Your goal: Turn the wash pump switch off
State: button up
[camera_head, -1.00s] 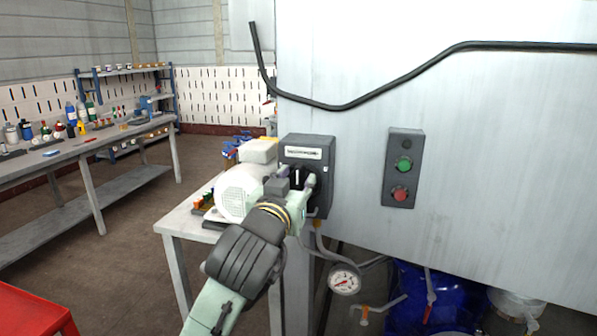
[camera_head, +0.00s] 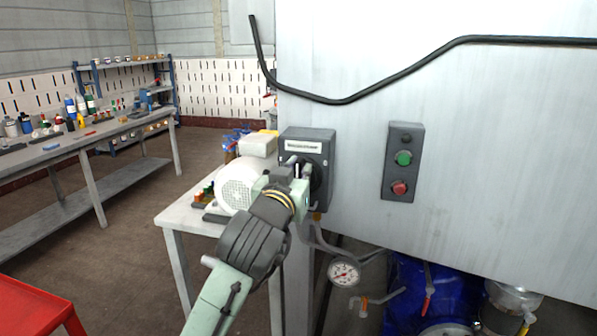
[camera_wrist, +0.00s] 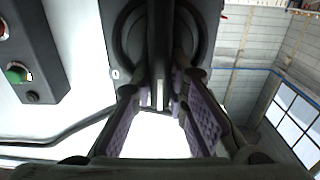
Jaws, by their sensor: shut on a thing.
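The wash pump switch is a dark grey box (camera_head: 308,143) with a pale label, fixed to the left edge of the large metal panel (camera_head: 500,130). Its text is too small to read. My gripper (camera_head: 307,174) is at the front of the box, shut on the black rotary knob, and hides most of it in the head view. In the wrist view, the knob (camera_wrist: 159,45) with its pale stripe stands between the two purple-padded fingers of my gripper (camera_wrist: 160,85), in front of the round dark dial plate. The knob's exact angle is hard to tell.
A button box with green and red buttons (camera_head: 403,165) is right of the switch. A black cable (camera_head: 400,75) runs above. A pressure gauge (camera_head: 344,272) and a blue drum (camera_head: 410,285) are below. A small table (camera_head: 180,215) with a white motor (camera_head: 240,187) stands left.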

aim_at(314, 177)
jog(key=shift+f+m+b, duration=0.1)
jog(key=shift+m+b, duration=0.2)
grip_shut()
jog(key=m+b, duration=0.2)
jog(key=m, duration=0.2)
jog(key=d+f+m+b, duration=0.1)
jog(key=m+b, duration=0.2)
jog(key=m, duration=0.1)
jog(key=d+m+b, duration=0.1)
jog(key=m+b, duration=0.1)
jog(key=m, duration=0.2)
jog(key=shift+s+f+m, duration=0.25)
jog(key=shift+s+m, duration=0.05)
jog(key=shift+m, duration=0.1)
jog(key=shift+d+f+m+b, duration=0.1)
jog(key=shift+f+m+b, duration=0.1)
jog(key=shift+m+b, duration=0.7)
jog(key=shift+f+m+b, duration=0.15)
jog(key=shift+m+b, duration=0.15)
jog(key=shift+m, duration=1.1)
jog(key=o, duration=0.8)
grip_release()
